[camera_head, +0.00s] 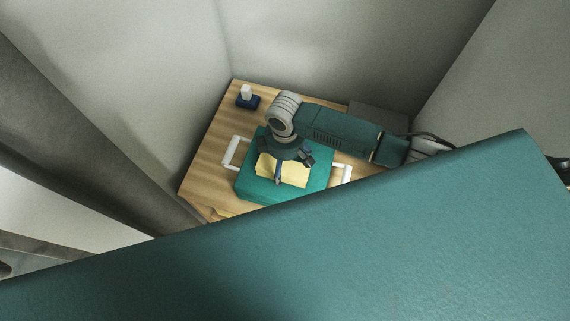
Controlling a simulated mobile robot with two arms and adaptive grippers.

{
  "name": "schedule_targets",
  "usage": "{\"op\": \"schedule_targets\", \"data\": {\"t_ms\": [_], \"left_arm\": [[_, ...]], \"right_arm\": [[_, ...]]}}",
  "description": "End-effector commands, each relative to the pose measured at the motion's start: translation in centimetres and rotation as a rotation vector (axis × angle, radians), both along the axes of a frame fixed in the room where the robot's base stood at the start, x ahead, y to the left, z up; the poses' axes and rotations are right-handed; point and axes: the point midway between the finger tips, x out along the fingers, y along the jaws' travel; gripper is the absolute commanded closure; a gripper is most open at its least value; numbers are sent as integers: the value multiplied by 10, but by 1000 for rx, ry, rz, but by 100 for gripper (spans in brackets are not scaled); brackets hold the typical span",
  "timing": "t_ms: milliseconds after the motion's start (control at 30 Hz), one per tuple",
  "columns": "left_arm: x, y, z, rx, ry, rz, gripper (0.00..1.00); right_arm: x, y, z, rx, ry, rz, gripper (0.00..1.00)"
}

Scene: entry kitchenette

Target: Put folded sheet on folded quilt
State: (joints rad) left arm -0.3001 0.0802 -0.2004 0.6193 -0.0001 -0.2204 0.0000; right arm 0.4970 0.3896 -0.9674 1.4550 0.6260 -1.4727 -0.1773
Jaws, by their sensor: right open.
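A yellow folded piece, which looks like the folded sheet (295,171), lies on top of a thick teal block, which looks like the folded quilt (312,184). My right gripper (279,170) points down at the yellow piece, with its fingers apart. The fingers and wrist hide part of the yellow piece, and I cannot tell whether they touch it. My left gripper is not in view.
The wooden tabletop (204,176) stands in a corner between pale walls. White handles (231,153) stick out on either side of the teal block. A small dark blue item with a white top (247,98) stands at the back left. A large teal surface covers the foreground.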

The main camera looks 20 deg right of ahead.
Motion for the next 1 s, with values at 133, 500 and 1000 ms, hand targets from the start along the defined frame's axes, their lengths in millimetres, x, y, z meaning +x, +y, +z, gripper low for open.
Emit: {"op": "schedule_targets", "data": {"t_ms": [133,500,1000], "left_arm": [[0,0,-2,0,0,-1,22],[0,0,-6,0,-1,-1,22],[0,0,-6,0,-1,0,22]], "right_arm": [[2,0,32,2,-5,1,16],[1,0,98,1,-2,0,16],[0,0,107,0,0,-1,16]]}}
